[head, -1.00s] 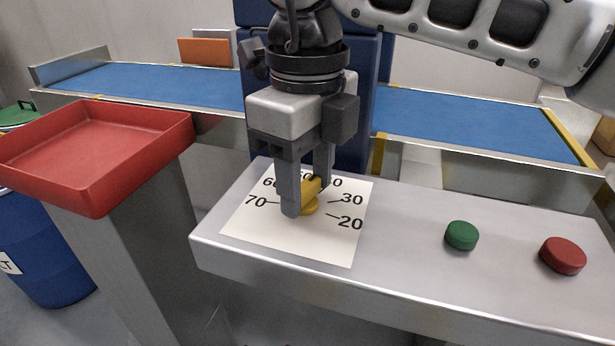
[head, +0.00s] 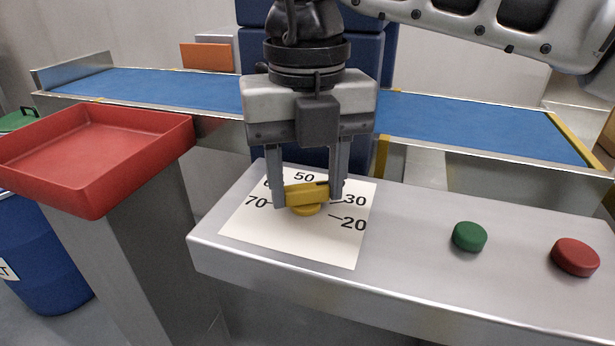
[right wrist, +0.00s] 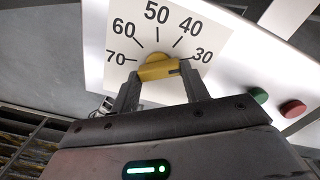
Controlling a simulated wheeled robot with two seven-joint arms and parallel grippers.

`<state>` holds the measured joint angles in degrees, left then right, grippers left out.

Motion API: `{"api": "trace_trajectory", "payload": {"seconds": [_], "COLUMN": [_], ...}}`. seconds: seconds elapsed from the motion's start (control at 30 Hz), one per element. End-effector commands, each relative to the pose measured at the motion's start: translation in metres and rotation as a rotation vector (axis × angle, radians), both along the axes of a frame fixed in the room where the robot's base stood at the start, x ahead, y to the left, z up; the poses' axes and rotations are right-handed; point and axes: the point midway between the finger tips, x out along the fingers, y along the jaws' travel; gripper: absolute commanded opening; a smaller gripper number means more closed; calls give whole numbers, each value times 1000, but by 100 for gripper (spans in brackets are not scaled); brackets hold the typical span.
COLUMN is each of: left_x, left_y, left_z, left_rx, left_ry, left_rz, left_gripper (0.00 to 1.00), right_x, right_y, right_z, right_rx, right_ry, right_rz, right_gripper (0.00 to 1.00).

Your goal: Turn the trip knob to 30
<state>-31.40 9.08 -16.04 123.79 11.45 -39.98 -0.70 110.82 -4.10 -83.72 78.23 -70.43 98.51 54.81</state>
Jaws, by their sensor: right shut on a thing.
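The yellow trip knob (head: 306,196) sits on a white dial card (head: 290,245) with printed numbers from 20 to 70. My right gripper (head: 307,203) points down over it, with one finger at each end of the knob's bar, shut on it. The knob and the gripper (right wrist: 160,72) also show in the right wrist view. There the bar lies crosswise, and its dark mark (right wrist: 174,71) is at the end towards the 30, close to that number's tick. The 40 is hidden by a finger in the head view but shows in the wrist view. My left gripper is not in view.
A green button (head: 469,237) and a red button (head: 575,257) stand on the metal panel (head: 420,250) right of the dial. A red tray (head: 95,150) is at the left. A blue conveyor (head: 470,125) runs behind.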

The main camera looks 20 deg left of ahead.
Motion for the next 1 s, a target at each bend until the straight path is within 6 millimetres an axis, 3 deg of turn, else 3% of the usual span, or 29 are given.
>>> {"api": "trace_trajectory", "payload": {"seconds": [0.6, 0.63, 0.7, 1.0], "left_x": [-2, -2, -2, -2], "left_y": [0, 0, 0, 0], "left_z": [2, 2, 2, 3], "left_rx": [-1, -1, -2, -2], "left_ry": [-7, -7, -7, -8], "left_rz": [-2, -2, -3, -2], "left_gripper": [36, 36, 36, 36], "right_x": [1, 1, 1, 0], "right_y": [0, 0, 0, 0], "right_z": [2, 2, 2, 3], "right_rx": [2, 2, 1, 1], "right_ry": [-3, -3, -3, -2], "right_rz": [-39, -39, -39, -37], "right_gripper": [23, 54, 67, 67]}}
